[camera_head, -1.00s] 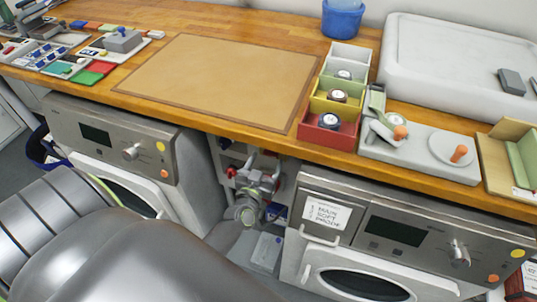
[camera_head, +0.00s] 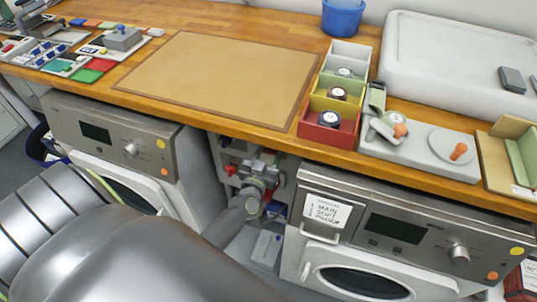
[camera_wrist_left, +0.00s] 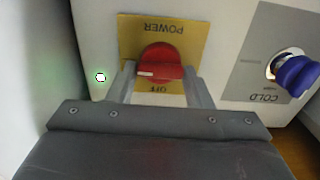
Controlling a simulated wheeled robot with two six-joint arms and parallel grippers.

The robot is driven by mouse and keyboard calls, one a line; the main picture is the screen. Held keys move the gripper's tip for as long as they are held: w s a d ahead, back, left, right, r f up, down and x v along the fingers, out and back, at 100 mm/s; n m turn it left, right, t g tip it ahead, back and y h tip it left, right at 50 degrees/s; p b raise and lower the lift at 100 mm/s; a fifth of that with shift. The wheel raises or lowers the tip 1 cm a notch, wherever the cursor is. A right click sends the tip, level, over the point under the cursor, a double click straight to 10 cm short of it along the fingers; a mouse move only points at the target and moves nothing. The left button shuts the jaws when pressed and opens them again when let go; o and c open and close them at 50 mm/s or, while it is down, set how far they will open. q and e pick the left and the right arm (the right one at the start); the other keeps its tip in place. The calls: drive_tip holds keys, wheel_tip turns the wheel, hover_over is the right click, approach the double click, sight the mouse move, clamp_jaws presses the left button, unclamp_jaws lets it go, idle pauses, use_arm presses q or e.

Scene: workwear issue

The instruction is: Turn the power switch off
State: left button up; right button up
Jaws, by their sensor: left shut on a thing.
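The power switch (camera_wrist_left: 160,65) is a red rotary knob on a yellow plate (camera_wrist_left: 196,45) marked POWER and OFF, upside down in the left wrist view. Its white mark lies about level, on the knob's left side; the OFF label shows below the knob. My left gripper (camera_wrist_left: 163,88) is shut on the knob, one finger at each side. In the head view my left gripper (camera_head: 268,168) reaches into the gap between the two machines and hides the switch. My right gripper is not in view.
A blue knob (camera_wrist_left: 297,76) on a grey COLD plate and a green light (camera_wrist_left: 100,77) flank the switch. A red knob (camera_head: 230,169) shows left of my gripper. Machines stand left (camera_head: 115,135) and right (camera_head: 400,240); the wooden counter (camera_head: 230,124) overhangs the gap.

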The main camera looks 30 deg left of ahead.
use_arm(q)
drive_tip(key=n, duration=0.3)
drive_tip(key=shift+a+n, duration=0.1)
drive_tip(key=shift+n, duration=0.3)
drive_tip(key=n, duration=0.4)
drive_tip(key=shift+f+n, duration=0.15)
drive_tip(key=shift+n, duration=0.15)
drive_tip(key=n+b, duration=0.1)
drive_tip(key=n, duration=0.3)
drive_tip(key=shift+a+f+n, duration=0.1)
drive_tip(key=shift+n, duration=0.2)
drive_tip(key=n+b, duration=0.1)
drive_tip(key=n, duration=0.3)
drive_tip(key=shift+s+n, duration=0.1)
drive_tip(key=shift+n, duration=0.3)
drive_tip(key=o, duration=1)
